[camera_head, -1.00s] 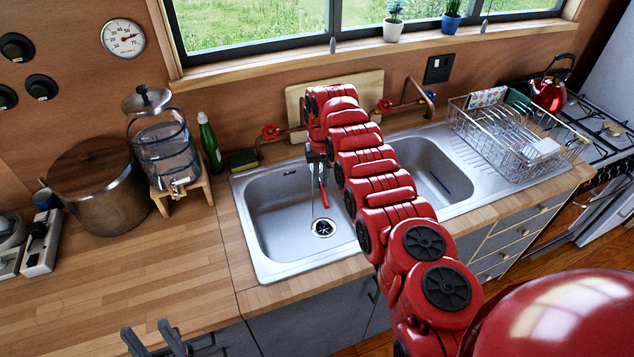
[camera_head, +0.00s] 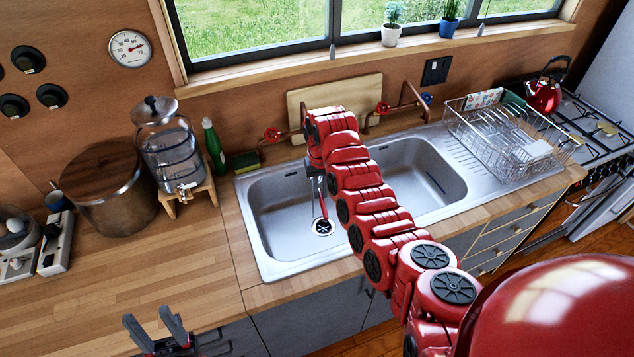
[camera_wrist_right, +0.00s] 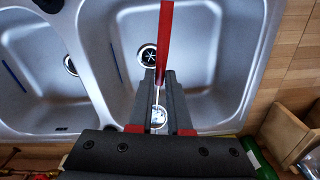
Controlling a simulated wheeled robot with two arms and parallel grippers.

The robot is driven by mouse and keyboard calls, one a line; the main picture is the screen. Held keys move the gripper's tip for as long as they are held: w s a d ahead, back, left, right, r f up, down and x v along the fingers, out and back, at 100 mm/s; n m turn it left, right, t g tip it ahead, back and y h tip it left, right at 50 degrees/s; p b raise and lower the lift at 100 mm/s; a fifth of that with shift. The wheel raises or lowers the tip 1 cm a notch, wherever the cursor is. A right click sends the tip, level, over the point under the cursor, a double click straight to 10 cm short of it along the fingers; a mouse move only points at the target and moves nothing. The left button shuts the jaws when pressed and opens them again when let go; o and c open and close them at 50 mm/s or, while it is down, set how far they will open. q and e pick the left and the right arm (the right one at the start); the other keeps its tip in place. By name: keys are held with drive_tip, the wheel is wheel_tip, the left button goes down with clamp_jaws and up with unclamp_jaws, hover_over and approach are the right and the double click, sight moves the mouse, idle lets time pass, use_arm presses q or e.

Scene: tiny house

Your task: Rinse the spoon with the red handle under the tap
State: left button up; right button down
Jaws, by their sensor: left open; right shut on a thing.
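The spoon's red handle (camera_head: 323,188) shows below my right gripper (camera_head: 315,168), over the left sink basin (camera_head: 275,220). In the right wrist view the red handle (camera_wrist_right: 165,40) extends up the picture from between the fingertips of my right gripper (camera_wrist_right: 154,78), which is shut on the spoon. A pale shape between the fingers may be the spoon's bowl. The tap's spout is mostly hidden behind my arm; a red valve knob (camera_head: 273,134) shows on its copper pipe. I cannot tell if water is running. My left gripper (camera_head: 148,318) is open and empty at the counter's front edge.
A green bottle (camera_head: 213,146) and a sponge (camera_head: 245,160) stand left of the sink. A glass dispenser (camera_head: 168,145) and a large pot (camera_head: 107,188) are further left. A dish rack (camera_head: 505,138) stands right of the sink. The front left counter is clear.

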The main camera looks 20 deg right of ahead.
drive_tip(key=shift+s+a+r+p, duration=0.1)
drive_tip(key=shift+s+a+p, duration=0.2)
drive_tip(key=shift+s+p, duration=0.3)
drive_tip(key=shift+s+a+r+p, duration=0.1)
drive_tip(key=shift+s+a+p, duration=0.15)
drive_tip(key=shift+s+p, duration=0.3)
drive_tip(key=shift+s+a+f+p, duration=0.1)
drive_tip(key=shift+s+a+p, duration=0.15)
drive_tip(key=shift+s, duration=0.35)
drive_tip(key=shift+s+a+f+p, duration=0.15)
drive_tip(key=shift+s+p, duration=0.1)
drive_tip(key=shift+s, duration=0.35)
drive_tip(key=s+a+r+p, duration=0.2)
drive_tip(key=s+r, duration=0.2)
drive_tip(key=shift+s, duration=0.3)
